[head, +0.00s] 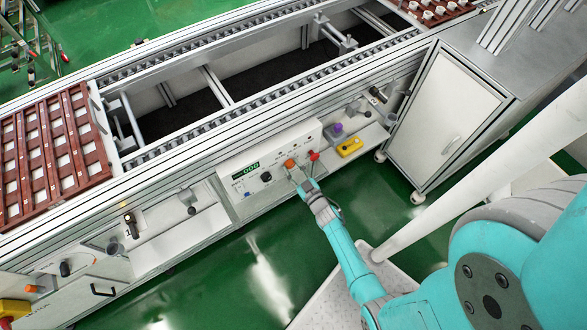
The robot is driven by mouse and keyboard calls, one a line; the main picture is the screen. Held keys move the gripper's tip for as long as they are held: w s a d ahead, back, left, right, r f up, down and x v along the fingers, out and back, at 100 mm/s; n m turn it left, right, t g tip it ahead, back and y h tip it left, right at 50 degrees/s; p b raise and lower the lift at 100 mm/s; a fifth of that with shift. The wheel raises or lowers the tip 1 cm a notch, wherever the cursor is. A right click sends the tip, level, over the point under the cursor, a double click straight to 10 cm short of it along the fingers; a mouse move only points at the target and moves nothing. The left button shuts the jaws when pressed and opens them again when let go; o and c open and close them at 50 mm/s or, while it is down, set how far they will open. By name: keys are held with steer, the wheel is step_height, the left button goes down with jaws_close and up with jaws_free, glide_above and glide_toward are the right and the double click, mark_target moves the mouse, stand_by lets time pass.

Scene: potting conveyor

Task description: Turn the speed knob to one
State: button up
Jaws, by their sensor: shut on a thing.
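The white control panel (240,187) is set in the front side of the conveyor, with a small green-lit display (245,171) whose digits are too small to read surely. An orange knob (290,163) stands out from the panel's right half. My gripper (296,172) reaches up to it from the lower right and is shut on it; the fingers partly hide the knob and its scale. A black knob (266,177) sits left of my gripper. A red knob or lever (314,156) is close on its right. The knobs' labels and settings cannot be read.
A yellow box (350,146) and a purple item (337,130) are on a shelf right of the panel. A white cabinet (447,115) stands further right. Brown trays (50,150) lie on the conveyor at left. Green floor (265,265) is clear before the panel.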

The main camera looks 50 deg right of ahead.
steer(key=shift+n, duration=0.3)
steer(key=n, duration=0.4)
steer(key=shift+n, duration=2.2)
steer(key=o, duration=1.1)
steer(key=shift+o, duration=0.2)
steer(key=v, duration=1.2)
steer(key=shift+a, duration=0.1)
